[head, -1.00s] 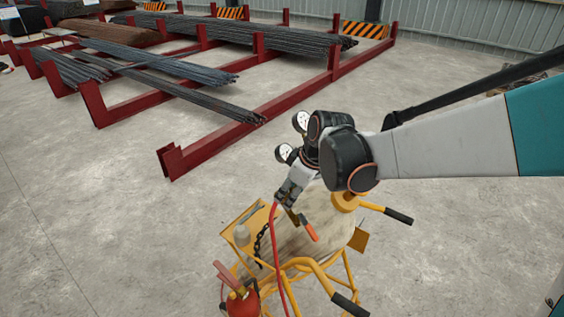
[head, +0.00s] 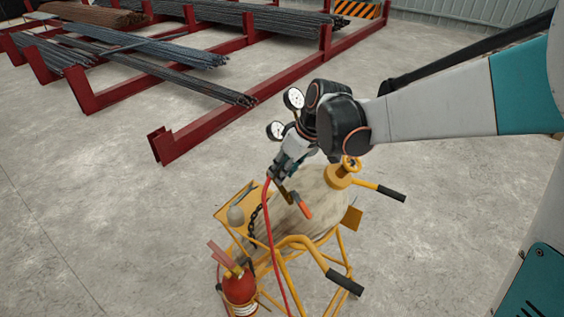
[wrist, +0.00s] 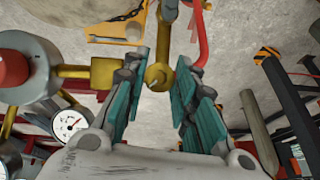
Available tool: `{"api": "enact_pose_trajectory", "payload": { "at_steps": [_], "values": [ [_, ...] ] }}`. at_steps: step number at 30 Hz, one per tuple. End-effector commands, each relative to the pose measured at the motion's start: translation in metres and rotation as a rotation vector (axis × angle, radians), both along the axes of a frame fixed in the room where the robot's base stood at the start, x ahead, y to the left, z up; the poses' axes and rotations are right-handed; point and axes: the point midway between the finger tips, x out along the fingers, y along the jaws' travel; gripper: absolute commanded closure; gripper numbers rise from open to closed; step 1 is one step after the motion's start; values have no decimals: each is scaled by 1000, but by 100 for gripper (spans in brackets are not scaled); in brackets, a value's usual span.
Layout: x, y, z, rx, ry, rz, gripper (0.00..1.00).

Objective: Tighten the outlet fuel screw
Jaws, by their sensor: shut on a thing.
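My gripper (head: 278,174) is low over the yellow gas cart in the head view, where the red hose meets the fittings. In the wrist view its two teal-padded fingers (wrist: 162,92) stand on either side of a brass screw fitting (wrist: 158,77), taken as the outlet fuel screw. The gripper is shut on it, though the exact contact is hard to see. The red hose (head: 268,225) hangs down beside the gripper.
Two gauges (head: 293,98) sit beside my wrist. Red rebar racks (head: 205,138) stand behind; floor at left is clear.

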Motion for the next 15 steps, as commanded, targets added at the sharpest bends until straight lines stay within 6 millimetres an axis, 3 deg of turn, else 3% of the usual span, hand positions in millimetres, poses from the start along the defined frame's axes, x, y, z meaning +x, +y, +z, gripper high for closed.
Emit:
{"api": "enact_pose_trajectory", "payload": {
  "at_steps": [13, 14, 15],
  "values": [
    [0, -1, 0, 61, 80, -86, 98],
    [0, -1, 0, 61, 80, -86, 72],
    [0, -1, 0, 61, 80, -86, 63]
  ]
}}
